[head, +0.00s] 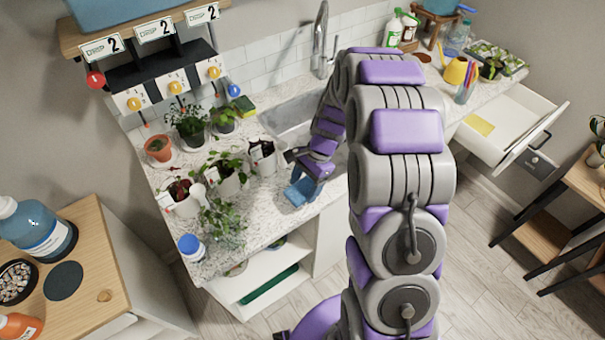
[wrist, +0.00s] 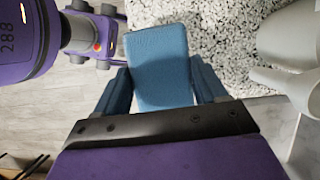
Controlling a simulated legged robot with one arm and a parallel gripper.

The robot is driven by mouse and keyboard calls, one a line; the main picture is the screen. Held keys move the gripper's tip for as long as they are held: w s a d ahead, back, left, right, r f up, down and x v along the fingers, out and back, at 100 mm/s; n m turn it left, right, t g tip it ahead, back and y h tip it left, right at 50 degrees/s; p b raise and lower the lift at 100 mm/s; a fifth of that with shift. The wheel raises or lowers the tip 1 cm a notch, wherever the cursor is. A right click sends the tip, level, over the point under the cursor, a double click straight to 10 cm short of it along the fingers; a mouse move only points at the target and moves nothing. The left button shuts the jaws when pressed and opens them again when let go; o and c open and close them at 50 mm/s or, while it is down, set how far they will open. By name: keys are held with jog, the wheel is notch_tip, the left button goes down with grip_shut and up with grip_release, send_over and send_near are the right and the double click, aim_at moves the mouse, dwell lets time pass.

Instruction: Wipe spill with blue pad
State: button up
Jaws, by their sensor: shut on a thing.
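The blue pad (wrist: 158,66) is held between the two blue fingers of my gripper (wrist: 160,92) in the wrist view. It reaches forward over the front edge of the speckled counter (wrist: 222,30). In the head view my gripper (head: 303,190) is low over the counter's front edge, with the blue pad (head: 298,193) at its tip. I cannot tell whether the pad touches the counter. No spill can be made out clearly in either view.
Several potted plants (head: 228,172) crowd the counter left of my gripper. A white pot (wrist: 290,38) is close on the right in the wrist view. The sink (head: 290,117) is behind. A white drawer (head: 505,125) stands open at right. A blue-capped jar (head: 191,247) sits at the counter's near-left corner.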

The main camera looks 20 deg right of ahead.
jog(key=shift+p+v, duration=0.4)
jog(key=shift+v, duration=0.5)
jog(key=shift+s+a+r, duration=0.15)
jog(key=shift+a+r, duration=0.1)
jog(key=shift+r, duration=0.15)
jog(key=shift+a+r, duration=0.1)
jog(key=shift+a, duration=0.4)
